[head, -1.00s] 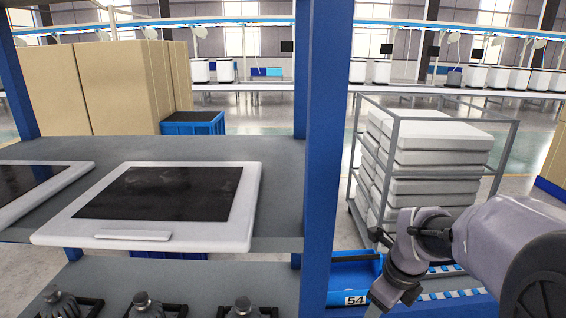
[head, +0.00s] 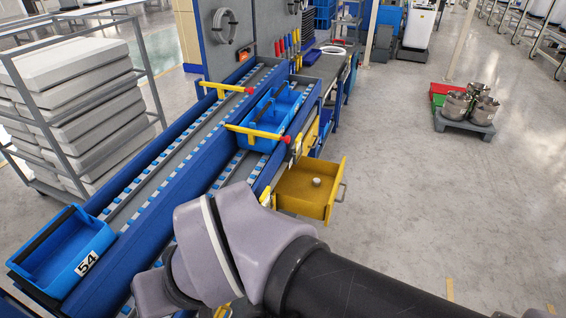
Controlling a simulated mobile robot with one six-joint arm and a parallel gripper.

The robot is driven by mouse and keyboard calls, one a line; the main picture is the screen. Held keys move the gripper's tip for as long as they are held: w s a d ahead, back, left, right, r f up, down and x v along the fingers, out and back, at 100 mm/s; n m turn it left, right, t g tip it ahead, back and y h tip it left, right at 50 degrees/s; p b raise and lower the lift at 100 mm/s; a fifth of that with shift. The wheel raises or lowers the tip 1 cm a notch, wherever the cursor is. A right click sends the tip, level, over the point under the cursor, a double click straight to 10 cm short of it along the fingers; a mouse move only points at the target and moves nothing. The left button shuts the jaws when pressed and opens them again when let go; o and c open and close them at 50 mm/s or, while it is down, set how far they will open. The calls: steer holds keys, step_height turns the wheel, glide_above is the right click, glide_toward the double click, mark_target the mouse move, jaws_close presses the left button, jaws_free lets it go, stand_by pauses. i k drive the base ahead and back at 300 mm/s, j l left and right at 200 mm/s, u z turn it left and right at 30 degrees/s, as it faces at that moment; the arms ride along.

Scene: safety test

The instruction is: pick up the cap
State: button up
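A small light-grey round object (head: 316,182), possibly the cap, lies inside an open yellow drawer (head: 297,205) at the centre of the head view. It is too small for me to be sure what it is. My arm crosses the bottom of the view, in front of the drawer and conveyors. My gripper is not visible, so its state and any contents are hidden.
Blue roller conveyors (head: 112,256) run diagonally, carrying a blue bin marked 54 (head: 60,250) and another blue bin (head: 270,118). Yellow bars with red ends cross them. A caged trolley (head: 158,88) stands left. A pallet with metal pots (head: 465,126) stands right. Floor right of the drawer is clear.

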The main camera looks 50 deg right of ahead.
mark_target(316, 182)
steer(key=z, duration=1.95)
steer(key=i+l, duration=0.1)
steer(key=i, duration=0.55)
steer(key=i+l+u, duration=0.1)
steer(key=i, duration=0.55)
